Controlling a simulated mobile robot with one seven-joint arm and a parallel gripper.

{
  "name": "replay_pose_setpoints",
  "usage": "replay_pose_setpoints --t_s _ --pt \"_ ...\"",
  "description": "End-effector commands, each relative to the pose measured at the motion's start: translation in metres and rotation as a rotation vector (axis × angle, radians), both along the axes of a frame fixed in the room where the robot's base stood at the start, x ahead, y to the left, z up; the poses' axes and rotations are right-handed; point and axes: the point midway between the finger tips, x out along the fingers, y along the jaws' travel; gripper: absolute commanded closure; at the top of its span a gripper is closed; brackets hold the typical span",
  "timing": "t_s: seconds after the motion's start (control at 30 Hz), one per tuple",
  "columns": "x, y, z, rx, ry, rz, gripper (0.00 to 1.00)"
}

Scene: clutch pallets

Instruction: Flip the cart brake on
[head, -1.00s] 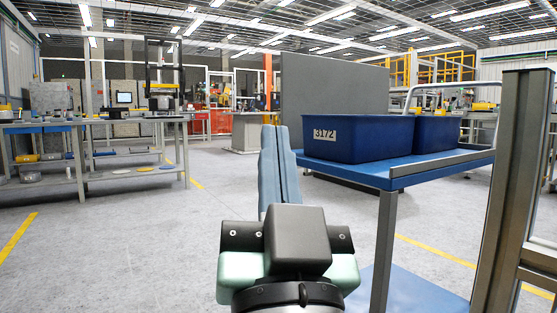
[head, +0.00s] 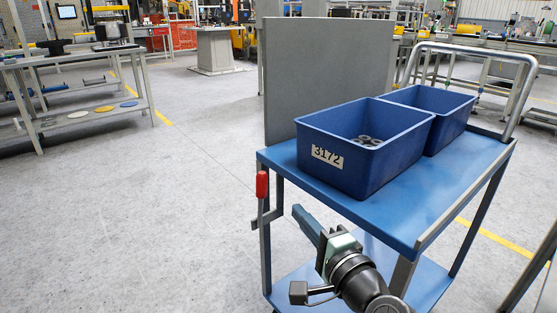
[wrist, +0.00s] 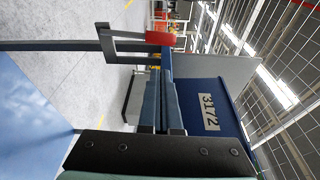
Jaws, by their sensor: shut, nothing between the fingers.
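The cart (head: 410,225) is blue-topped with grey posts. Its brake lever is a grey bar with a red grip (head: 262,185), upright beside the near left post in the head view. In the wrist view the red grip (wrist: 160,38) and its grey bracket (wrist: 112,42) show just beyond my fingertips. My gripper (head: 298,212) is shut and empty, with its blue-grey fingers together. It is low beside the cart, right of the red grip in the head view. The wrist view shows the fingers (wrist: 166,75) pointing toward the grip; I cannot tell whether they touch it.
Two blue bins stand on the cart top, the front one (head: 350,165) labelled 3172 with grey parts inside. A workbench (head: 75,65) is at the far left. The floor left of the cart is clear.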

Motion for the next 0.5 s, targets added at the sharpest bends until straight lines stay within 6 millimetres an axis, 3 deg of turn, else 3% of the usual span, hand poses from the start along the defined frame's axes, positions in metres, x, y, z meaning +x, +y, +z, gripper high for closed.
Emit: replay_pose_setpoints --t_s 0.5 --pt "0.0019 -0.0005 -0.0031 0.045 0.022 0.010 1.00"
